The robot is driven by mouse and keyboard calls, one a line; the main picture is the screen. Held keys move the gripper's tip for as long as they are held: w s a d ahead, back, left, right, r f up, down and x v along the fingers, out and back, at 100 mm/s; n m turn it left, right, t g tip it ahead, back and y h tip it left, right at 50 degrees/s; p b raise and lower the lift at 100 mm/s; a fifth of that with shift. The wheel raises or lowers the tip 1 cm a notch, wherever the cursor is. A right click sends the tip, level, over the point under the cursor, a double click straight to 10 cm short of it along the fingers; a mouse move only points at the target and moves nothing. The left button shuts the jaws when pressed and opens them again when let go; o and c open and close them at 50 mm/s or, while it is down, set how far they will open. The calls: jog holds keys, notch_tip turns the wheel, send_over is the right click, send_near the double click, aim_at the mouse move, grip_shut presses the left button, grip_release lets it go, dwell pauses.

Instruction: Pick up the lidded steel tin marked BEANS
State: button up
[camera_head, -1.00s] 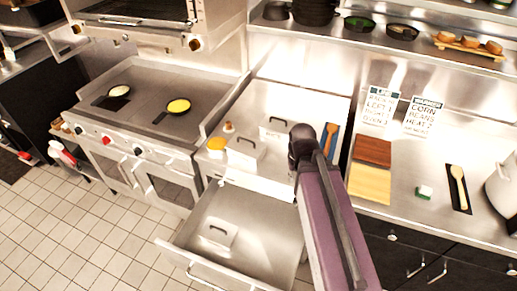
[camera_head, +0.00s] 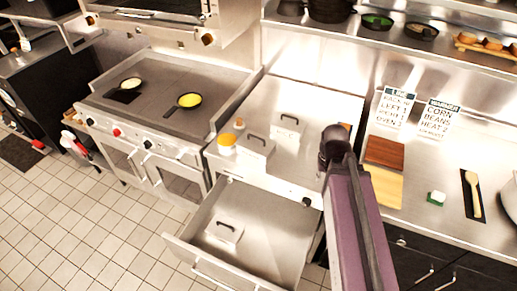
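Three lidded steel tins with dark top handles are in view. One front tin (camera_head: 256,150) and one back tin (camera_head: 287,128) stand on the steel counter, right of the griddle. The third tin (camera_head: 223,233) sits inside the open drawer (camera_head: 262,222) below. No marking on any of them is readable now, so I cannot tell which says BEANS. My purple arm rises from the lower right, with its dark joint in front of the counter's right part. I cannot make out my gripper's fingers.
A yellow-orange container (camera_head: 227,143) stands left of the front tin. The griddle (camera_head: 165,95) holds two pans. Brown and yellow boards (camera_head: 384,187), a sponge and a wooden spoon (camera_head: 473,192) lie at right. Two signs (camera_head: 434,118) stand behind. The open drawer juts over the floor.

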jog(key=w+a+f+n+t+h+b, duration=0.2)
jog(key=w+a+n+h+b, duration=0.2)
jog(key=w+a, duration=0.55)
jog(key=w+a+f+n+t+h+b, duration=0.2)
jog(key=w+a+n+h+b, duration=0.4)
jog(key=a, duration=0.6)
jog(key=w+a+r+t, duration=0.2)
jog(key=w+a+t, duration=0.1)
jog(key=a, duration=0.8)
jog(key=shift+w+a+y+b, duration=0.15)
jog(key=shift+a+y+b, duration=0.2)
jog(key=shift+b, duration=0.1)
jog(key=b, duration=0.5)
send_over(248, 147)
jog(key=shift+f, duration=2.2)
jog(key=shift+p, duration=0.3)
